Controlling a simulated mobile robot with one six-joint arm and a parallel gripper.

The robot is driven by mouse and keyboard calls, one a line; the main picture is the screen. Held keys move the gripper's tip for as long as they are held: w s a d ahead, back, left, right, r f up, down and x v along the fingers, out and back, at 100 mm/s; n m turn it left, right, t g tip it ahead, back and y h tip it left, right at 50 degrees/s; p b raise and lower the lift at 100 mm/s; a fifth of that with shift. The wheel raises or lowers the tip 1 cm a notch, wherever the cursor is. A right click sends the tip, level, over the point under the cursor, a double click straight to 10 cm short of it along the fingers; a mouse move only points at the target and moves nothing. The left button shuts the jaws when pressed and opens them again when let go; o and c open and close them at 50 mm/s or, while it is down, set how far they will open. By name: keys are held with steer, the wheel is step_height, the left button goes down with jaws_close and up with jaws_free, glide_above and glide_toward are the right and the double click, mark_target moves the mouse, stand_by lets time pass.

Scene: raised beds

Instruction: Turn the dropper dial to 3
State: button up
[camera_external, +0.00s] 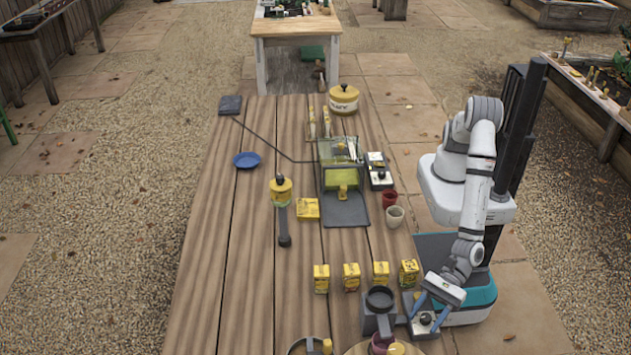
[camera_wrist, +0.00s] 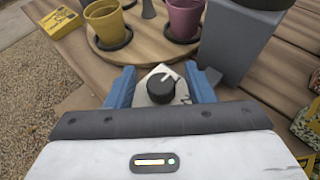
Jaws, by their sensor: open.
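A black round dial (camera_wrist: 160,86) with a light pointer mark sits on a small white-faced control box in the wrist view. The pointer aims up and to the right; I cannot read numbers around it. The dial also shows in the external view (camera_external: 425,319), beside the dark grey dropper (camera_external: 370,322) with its round open top. My gripper (camera_external: 428,311) is open above the box at the table's right edge. In the wrist view its blue fingers (camera_wrist: 160,76) stand on either side of the dial, with visible gaps. I cannot tell their exact height over it.
Several yellow boxes (camera_external: 352,277) stand in a row behind the dropper. A round wooden board with yellow and purple pots (camera_wrist: 184,17) lies close by. Another control box (camera_external: 379,172) sits beside a clear case farther back. The table's left side is mostly clear.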

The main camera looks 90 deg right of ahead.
steer(key=c, duration=1)
steer(key=shift+r+m+t+h+p, duration=0.1)
steer(key=shift+m+t+h+p, duration=0.2)
steer(key=shift+m+h+p, duration=0.1)
steer(key=m+t+h+p, duration=0.1)
steer(key=m+h, duration=0.1)
steer(key=shift+a+m+t+h+p, duration=0.1)
steer(key=shift+m+t+h+p, duration=0.2)
steer(key=shift+m+t+h, duration=0.1)
steer(key=m+t+h, duration=0.1)
steer(key=m+h, duration=0.1)
steer(key=h, duration=0.1)
steer(key=shift+m, duration=0.4)
steer(key=m+h, duration=0.3)
steer(key=h, duration=0.1)
steer(key=shift+f, duration=0.2)
steer(key=shift+m+h+b, duration=1)
steer(key=shift+m+h, duration=0.9)
steer(key=shift+w+r+m+g+h+b, duration=0.15)
steer(key=shift+m+g+h+b, duration=0.2)
steer(key=shift+m+h, duration=0.3)
